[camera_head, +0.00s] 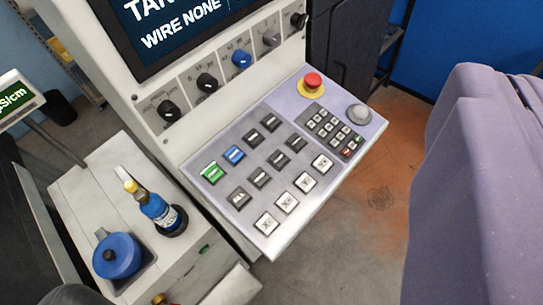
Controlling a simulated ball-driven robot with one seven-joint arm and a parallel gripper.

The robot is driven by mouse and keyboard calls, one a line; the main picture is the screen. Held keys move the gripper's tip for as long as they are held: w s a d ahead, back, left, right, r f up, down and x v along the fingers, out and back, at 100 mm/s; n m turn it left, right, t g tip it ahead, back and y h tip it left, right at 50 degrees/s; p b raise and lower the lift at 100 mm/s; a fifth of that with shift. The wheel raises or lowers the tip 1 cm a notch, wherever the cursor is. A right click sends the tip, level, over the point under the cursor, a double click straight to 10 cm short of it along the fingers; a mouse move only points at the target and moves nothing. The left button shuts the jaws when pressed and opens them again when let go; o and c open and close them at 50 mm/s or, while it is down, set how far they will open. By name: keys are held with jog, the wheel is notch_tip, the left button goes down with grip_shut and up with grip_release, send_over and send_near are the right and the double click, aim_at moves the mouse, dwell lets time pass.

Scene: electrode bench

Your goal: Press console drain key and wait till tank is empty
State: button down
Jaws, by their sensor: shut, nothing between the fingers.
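The console (340,172) is a sloped, pale purple key panel in the middle of the view. It has a green key (212,173), a blue key (234,155), several dark keys (260,178) and several white axis keys (287,203). The key labels are too small to read, so I cannot tell which is the drain key. The screen (185,25) above is cut off and shows "TAN" and "WIRE NONE". I cannot make out the tank or its level. My gripper's fingers are not in view.
A red emergency button (313,81), a keypad (333,131) and a grey knob (359,114) sit on the panel's far right. Rotary knobs (207,82) line the face above. A bottle (158,210) and blue-lidded pot (118,255) stand left. A large purple-grey body blocks the right.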

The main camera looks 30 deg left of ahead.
jog(key=shift+s+r, duration=0.1)
jog(key=shift+s, duration=0.1)
jog(key=shift+w, duration=0.1)
jog(key=w+a+f+m+g+p, duration=0.1)
jog(key=w+a+f+p, duration=0.1)
jog(key=w+p, duration=0.45)
jog(key=m+g+y+p, duration=0.4)
jog(key=m+g+p, duration=0.15)
jog(key=p, duration=1.45)
send_over(260, 178)
jog(key=s+d, duration=0.2)
jog(key=d, duration=0.1)
notch_tip(260, 178, down, 24)
jog(key=f, duration=0.1)
jog(key=shift+w+r+t+b, duration=0.1)
jog(key=shift+r+t+b, duration=0.1)
jog(key=shift+t+b, duration=0.15)
jog(key=f+b, duration=0.2)
jog(key=f, duration=0.1)
jog(key=a+f+b, duration=0.1)
jog(key=f+b, duration=0.1)
jog(key=b, duration=0.1)
jog(key=f+b, duration=0.2)
jog(key=f, duration=0.1)
jog(key=shift+w+a+f+b, duration=0.3)
jog(key=shift+w+a+b, duration=0.05)
jog(key=shift+a+b, duration=0.05)
